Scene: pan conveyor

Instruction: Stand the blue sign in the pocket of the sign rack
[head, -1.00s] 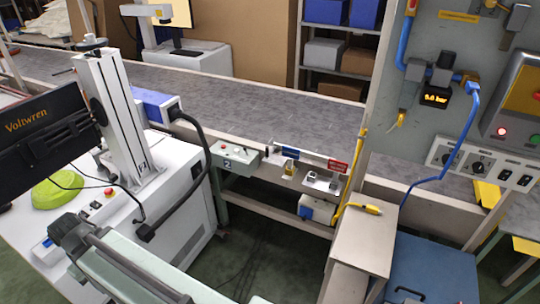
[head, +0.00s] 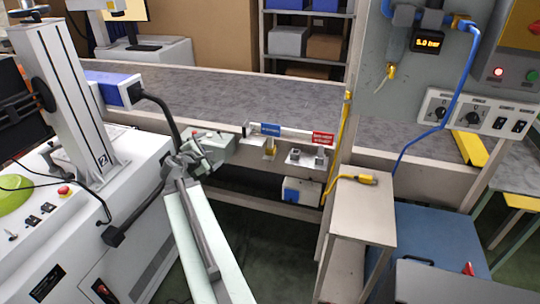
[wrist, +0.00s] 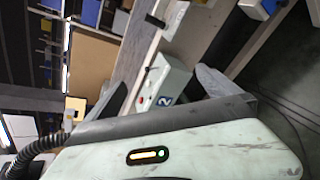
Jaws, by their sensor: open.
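The blue sign (head: 270,129) is a small plate with pale lettering, upright at the conveyor's front edge in the head view. A red sign (head: 323,138) stands to its right, along the same pale rail. Below them are a small yellow part (head: 270,147) and a pale metal bracket (head: 305,157); I cannot tell which part is the rack's pocket. My gripper (head: 192,156) is open and empty, left of the blue sign and apart from it. In the wrist view my gripper (wrist: 160,90) has its fingers spread, with a control box beyond them. I cannot make out the sign there.
The control box (wrist: 172,75) is close to my gripper on the conveyor's front side. A white and blue box (head: 302,190) sits below the signs. A grey stand (head: 365,210) with a yellow plug is at the right. A white machine cabinet (head: 95,235) stands at the left.

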